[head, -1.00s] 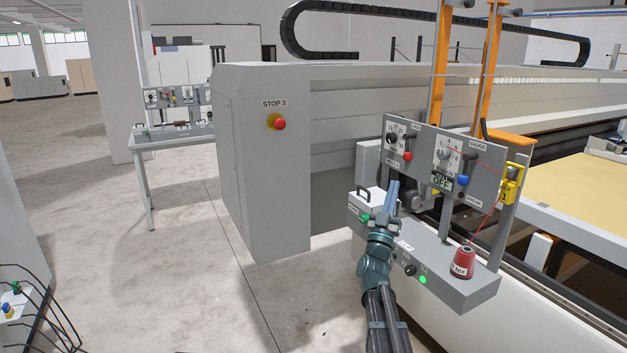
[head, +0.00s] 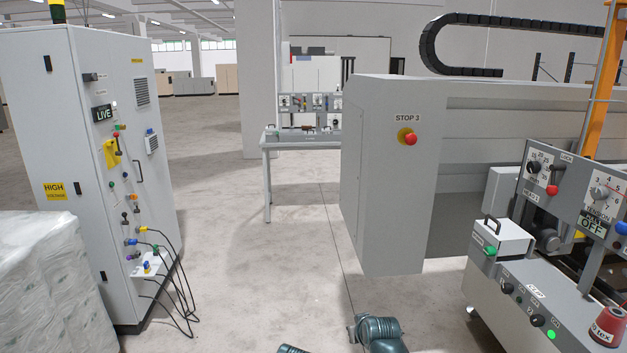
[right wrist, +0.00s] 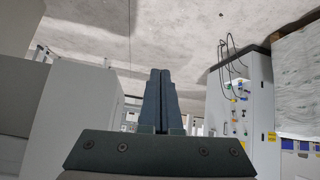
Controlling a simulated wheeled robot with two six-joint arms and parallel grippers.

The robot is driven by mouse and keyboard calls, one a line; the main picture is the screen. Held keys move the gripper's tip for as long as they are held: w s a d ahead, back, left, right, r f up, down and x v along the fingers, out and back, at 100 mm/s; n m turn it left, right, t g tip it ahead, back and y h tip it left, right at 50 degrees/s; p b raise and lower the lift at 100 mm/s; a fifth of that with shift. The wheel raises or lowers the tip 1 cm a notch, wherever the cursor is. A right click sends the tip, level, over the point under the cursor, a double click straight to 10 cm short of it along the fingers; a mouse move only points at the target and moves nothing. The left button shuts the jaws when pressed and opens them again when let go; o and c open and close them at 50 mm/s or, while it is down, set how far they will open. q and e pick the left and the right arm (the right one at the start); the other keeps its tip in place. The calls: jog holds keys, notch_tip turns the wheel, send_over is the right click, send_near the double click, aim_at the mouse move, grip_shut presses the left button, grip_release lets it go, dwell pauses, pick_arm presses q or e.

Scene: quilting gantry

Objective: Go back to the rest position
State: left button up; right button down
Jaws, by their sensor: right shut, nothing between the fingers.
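My right gripper (right wrist: 160,75) is in the middle of the right wrist view. Its two fingers lie together, shut with nothing between them. It is clear of the surfaces around it, and the picture there is upside down, with the floor at the top. In the head view only parts of my arms show at the bottom edge, and neither gripper's fingers are visible there. The quilting machine's control panel (head: 567,198) and the grey control box below it (head: 515,263) stand at the right, with no gripper at them.
A white electrical cabinet (head: 75,130) marked LIVE, with hanging black cables (head: 185,285), stands at the left beside a wrapped pallet (head: 50,290). The machine's end housing (head: 390,200) with a red stop button (head: 410,139) is ahead. A bench (head: 300,143) stands farther back. Open floor (head: 250,260) lies between.

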jog(key=s+a+f+g+h, duration=0.1)
jog(key=s+f+g, duration=0.1)
jog(key=s, duration=0.5)
jog(key=s+a+f+g+h, duration=0.1)
jog(key=s+g, duration=0.3)
jog(key=s, duration=0.4)
jog(key=s+a+f+g, duration=0.3)
jog(key=s, duration=0.5)
jog(key=shift+s+a+f+n+h, duration=0.15)
jog(key=shift+s+f+n+h, duration=0.1)
jog(key=shift+n+h, duration=0.15)
